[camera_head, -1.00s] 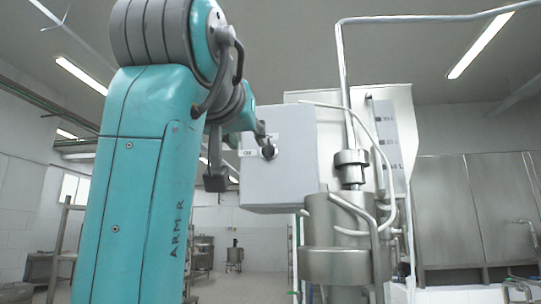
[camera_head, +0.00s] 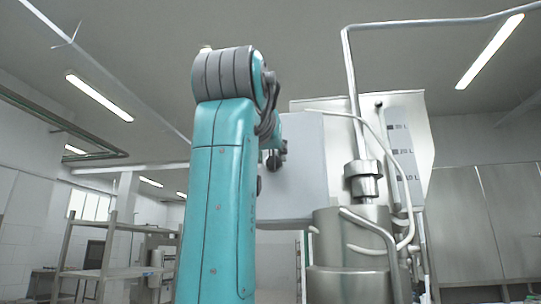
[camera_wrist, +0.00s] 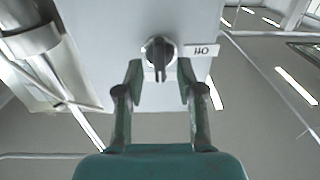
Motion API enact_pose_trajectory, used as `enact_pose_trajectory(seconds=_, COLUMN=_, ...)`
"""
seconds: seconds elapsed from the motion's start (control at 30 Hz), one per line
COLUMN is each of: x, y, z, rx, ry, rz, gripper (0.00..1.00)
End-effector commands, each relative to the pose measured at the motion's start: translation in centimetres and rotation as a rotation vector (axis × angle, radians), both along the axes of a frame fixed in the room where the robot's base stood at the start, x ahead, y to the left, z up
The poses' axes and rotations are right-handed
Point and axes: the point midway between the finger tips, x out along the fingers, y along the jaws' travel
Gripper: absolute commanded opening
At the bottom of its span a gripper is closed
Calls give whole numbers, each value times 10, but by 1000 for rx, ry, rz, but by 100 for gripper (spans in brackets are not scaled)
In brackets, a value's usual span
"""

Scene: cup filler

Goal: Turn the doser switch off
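The doser switch (camera_wrist: 158,55) is a dark rotary knob with a bright ring on the front of the pale grey control box (camera_head: 298,180). In the wrist view its bar stands upright in the picture, and an upside-down OFF label (camera_wrist: 203,50) lies to its right. My gripper (camera_wrist: 160,72) is open, one finger on each side of the knob's lower end. Gaps show between the fingers and the knob; contact is not visible. In the head view my arm covers the box's left part, and a dark piece beside the arm cannot be told as finger or knob.
A steel doser cylinder (camera_head: 345,284) with pipes and a hose stands right of the box. A white panel with a volume scale (camera_head: 402,150) rises behind it. Steel shelving (camera_head: 120,273) stands at the left, and steel cabinets (camera_head: 470,220) at the right.

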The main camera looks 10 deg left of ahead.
Motion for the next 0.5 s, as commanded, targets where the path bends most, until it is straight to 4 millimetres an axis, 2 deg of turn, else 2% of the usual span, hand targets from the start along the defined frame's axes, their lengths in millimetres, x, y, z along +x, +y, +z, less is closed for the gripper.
enact_pose_trajectory(seconds=0.13, x=8, y=0, z=0, rx=0, ry=1, rz=1, gripper=38)
enact_pose_trajectory(seconds=0.4, x=9, y=0, z=0, rx=1, ry=0, rz=1, gripper=38)
enact_pose_trajectory(seconds=0.43, x=9, y=0, z=0, rx=1, ry=0, rz=1, gripper=35)
enact_pose_trajectory(seconds=0.5, x=9, y=0, z=0, rx=1, ry=0, rz=1, gripper=18)
